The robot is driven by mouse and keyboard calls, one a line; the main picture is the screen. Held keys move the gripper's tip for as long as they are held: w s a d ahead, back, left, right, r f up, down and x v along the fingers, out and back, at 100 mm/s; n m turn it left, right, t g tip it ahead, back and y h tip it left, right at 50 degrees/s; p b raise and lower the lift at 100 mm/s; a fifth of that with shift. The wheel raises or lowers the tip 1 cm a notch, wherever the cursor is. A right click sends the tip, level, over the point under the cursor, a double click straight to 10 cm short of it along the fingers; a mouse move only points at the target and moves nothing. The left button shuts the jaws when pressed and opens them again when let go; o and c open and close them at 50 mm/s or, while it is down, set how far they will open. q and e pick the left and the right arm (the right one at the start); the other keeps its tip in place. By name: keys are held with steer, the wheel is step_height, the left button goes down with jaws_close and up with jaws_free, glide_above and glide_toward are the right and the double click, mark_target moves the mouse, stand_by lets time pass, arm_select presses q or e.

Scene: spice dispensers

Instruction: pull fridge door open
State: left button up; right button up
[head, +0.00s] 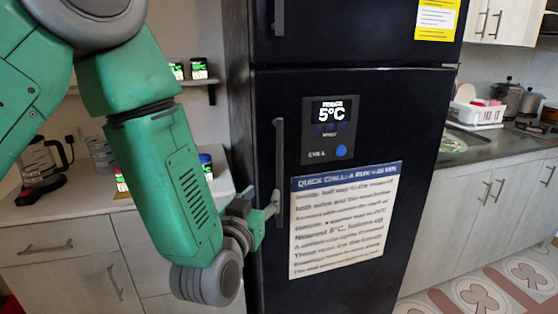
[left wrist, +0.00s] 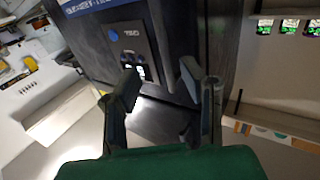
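The black fridge (head: 360,110) stands in the middle of the head view, its main door shut. Its long vertical handle (head: 279,150) runs down the left side of the door. My left gripper (head: 268,208) is at the lower part of this handle, with one fingertip overlapping it in the picture. In the left wrist view the two fingers of my left gripper (left wrist: 165,88) stand wide apart in front of the dark door (left wrist: 165,120). I cannot tell whether the handle is between the fingers or touched by them. My right gripper is not in view.
A counter with drawers (head: 60,235) and a coffee maker (head: 40,165) stands left of the fridge. A shelf with spice jars (head: 198,68) is on the wall behind. Cabinets (head: 480,195) stand to the right. Patterned floor (head: 490,285) shows clear at the lower right.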

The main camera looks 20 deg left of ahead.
mark_target(279, 170)
arm_select(q)
steer(key=w, duration=1.3)
steer(key=shift+w+a+p, duration=0.15)
steer(key=shift+w+p, duration=0.15)
steer(key=shift+w, duration=0.05)
steer(key=shift+f, duration=0.1)
jaws_close()
